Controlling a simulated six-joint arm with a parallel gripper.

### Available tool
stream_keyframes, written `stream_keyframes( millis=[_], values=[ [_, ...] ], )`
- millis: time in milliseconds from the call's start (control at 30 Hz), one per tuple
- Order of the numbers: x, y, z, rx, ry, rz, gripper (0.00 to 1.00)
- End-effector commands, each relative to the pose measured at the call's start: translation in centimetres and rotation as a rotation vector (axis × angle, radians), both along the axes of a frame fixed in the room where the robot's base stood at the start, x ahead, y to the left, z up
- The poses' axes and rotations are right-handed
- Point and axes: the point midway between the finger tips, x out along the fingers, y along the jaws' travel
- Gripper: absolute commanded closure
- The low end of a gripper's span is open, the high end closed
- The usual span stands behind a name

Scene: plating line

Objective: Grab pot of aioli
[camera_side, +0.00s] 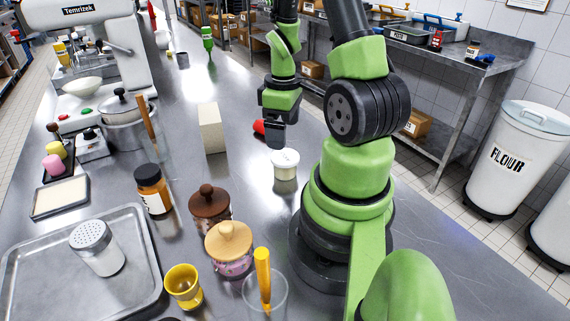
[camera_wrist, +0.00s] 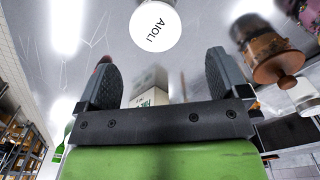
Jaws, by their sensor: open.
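The pot of aioli (camera_side: 285,164) is a small white tub with a pale lid, upright on the steel counter, in front of my green arm. In the wrist view its round white lid (camera_wrist: 155,27) shows the word AIOLI, at the top of the picture beyond the fingertips. My gripper (camera_side: 277,136) is just above and behind the pot in the side view, apart from it. In the wrist view my gripper (camera_wrist: 160,75) has its two dark fingers wide apart, with nothing held between them.
A white block-shaped carton (camera_side: 211,128) stands left of the pot. A red item (camera_side: 259,127) lies behind my gripper. A brown-lidded jar (camera_side: 209,206), a wooden-lidded jar (camera_side: 229,247) and an orange-brown bottle (camera_side: 152,188) stand at front left. Counter right around the pot is clear.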

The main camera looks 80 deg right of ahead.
Motion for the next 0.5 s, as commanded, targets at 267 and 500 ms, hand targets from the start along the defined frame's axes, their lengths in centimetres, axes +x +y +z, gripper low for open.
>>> stream_keyframes(
  millis=[267, 500],
  values=[
    [-0.4, -0.1, -3.2, 0.013, 0.011, 0.008, 0.07],
    [-0.3, -0.2, -5.1, 0.008, 0.009, 0.006, 0.07]
  ],
)
